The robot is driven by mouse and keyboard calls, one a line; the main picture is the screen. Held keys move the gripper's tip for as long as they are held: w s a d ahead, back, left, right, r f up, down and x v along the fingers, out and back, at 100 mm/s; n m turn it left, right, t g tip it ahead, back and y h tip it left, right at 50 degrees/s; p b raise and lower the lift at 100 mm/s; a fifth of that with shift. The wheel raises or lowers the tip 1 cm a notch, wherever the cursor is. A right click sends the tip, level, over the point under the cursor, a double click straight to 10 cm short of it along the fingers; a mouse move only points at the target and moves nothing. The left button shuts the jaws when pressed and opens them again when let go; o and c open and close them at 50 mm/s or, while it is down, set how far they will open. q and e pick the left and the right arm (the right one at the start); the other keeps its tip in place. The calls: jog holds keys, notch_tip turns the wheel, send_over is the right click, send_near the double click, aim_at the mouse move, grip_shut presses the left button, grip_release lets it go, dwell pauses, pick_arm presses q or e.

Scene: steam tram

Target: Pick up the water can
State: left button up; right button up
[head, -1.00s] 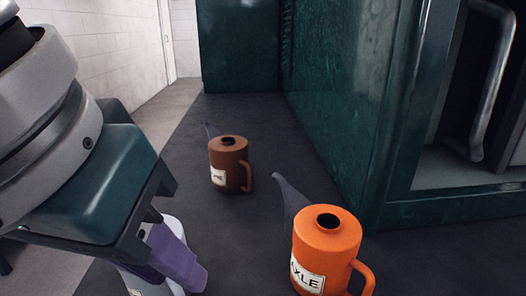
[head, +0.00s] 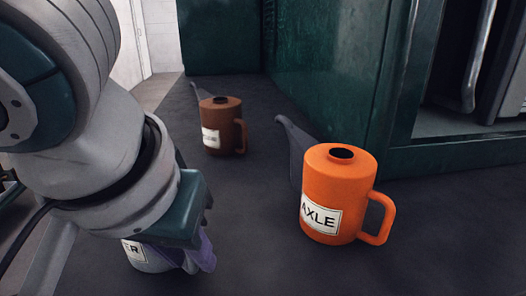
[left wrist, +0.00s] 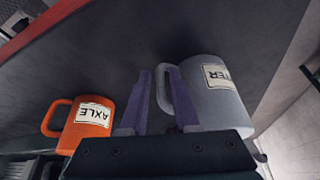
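The water can is pale grey-white with a partly visible label ending in "TER" in the left wrist view (left wrist: 215,95). In the head view only part of it (head: 140,257) shows, low at left, behind my left arm and gripper. My left gripper (left wrist: 157,95) has purple fingers and is open, at the can's handle side. The handle appears between the fingers, with the right finger overlapping it in the picture. I cannot tell whether they touch. The gripper also shows in the head view (head: 200,255), pointing down. My right gripper is not in view.
An orange can labelled AXLE (head: 335,195) stands to the right of the water can, its handle facing right. A brown can (head: 221,125) stands farther back. A green wall panel (head: 325,75) borders the dark surface (head: 300,270) behind them. The front right is clear.

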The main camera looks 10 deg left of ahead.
pick_arm(q)
jog(key=shift+w+f, duration=0.1)
jog(key=shift+f, duration=0.1)
grip_shut()
dwell(1.3)
